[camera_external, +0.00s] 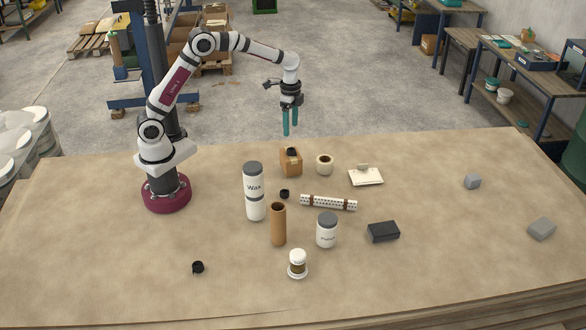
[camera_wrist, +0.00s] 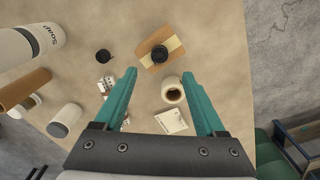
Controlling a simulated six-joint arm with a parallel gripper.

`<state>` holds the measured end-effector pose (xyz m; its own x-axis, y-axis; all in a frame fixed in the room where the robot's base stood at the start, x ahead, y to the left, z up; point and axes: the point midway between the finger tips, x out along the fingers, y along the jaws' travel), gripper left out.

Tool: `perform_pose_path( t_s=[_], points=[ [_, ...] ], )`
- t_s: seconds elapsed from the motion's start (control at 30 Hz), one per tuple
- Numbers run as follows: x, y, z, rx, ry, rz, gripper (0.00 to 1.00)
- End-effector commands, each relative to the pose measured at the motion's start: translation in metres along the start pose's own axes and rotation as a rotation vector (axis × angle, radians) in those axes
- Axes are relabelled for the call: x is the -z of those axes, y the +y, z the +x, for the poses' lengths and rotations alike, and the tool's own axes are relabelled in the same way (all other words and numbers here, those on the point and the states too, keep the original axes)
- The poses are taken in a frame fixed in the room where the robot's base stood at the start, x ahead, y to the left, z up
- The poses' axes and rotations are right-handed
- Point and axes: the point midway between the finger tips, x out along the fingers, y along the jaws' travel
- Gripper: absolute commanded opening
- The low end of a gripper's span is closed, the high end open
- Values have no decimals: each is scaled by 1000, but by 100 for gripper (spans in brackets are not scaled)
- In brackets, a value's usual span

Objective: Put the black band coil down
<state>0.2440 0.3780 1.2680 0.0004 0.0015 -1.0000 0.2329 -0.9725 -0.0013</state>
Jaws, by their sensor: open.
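A black band coil (camera_external: 291,151) rests on top of a small brown cardboard box (camera_external: 290,163). In the wrist view this coil (camera_wrist: 159,54) lies on the pale strip across the box (camera_wrist: 174,46), beyond my fingertips. A second black coil (camera_external: 285,193) lies on the table in front of the box; it also shows in the wrist view (camera_wrist: 103,56). A third black coil (camera_external: 198,267) lies at the front left of the table. My gripper (camera_external: 290,133) points down above the box, apart from it. Its teal fingers (camera_wrist: 160,76) are spread, with nothing held between them.
A cream tape roll (camera_external: 325,164) and a white card-like item (camera_external: 366,176) are right of the box. A tall white canister (camera_external: 254,190), brown tube (camera_external: 278,224), perforated bar (camera_external: 328,202), white jar (camera_external: 326,230) and black block (camera_external: 383,231) stand nearer. The table's right side is mostly clear.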

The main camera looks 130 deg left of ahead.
Motion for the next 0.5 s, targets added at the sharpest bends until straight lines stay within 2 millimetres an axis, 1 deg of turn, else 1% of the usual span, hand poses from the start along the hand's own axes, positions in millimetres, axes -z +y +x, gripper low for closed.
perform_pose_path(
  t_s=[0.03, 0.1, 0.2, 0.27, 0.33, 0.37, 0.43, 0.47, 0.5],
  points=[
    [0, 0, -10, 2, 1, -1, 72],
    [1, 0, -20, 1, 3, -1, 72],
    [0, 0, -27, 0, 0, -1, 72],
    [0, 0, -29, 0, -1, -1, 72],
    [1, 6, -31, 1, -2, 9, 72],
    [3, 17, -36, 4, -2, 26, 72],
    [7, 69, -54, 16, -11, 105, 72],
    [4, 101, -64, 25, -17, 156, 72],
    [-8, 148, -75, 38, -26, 233, 72]
  ],
)
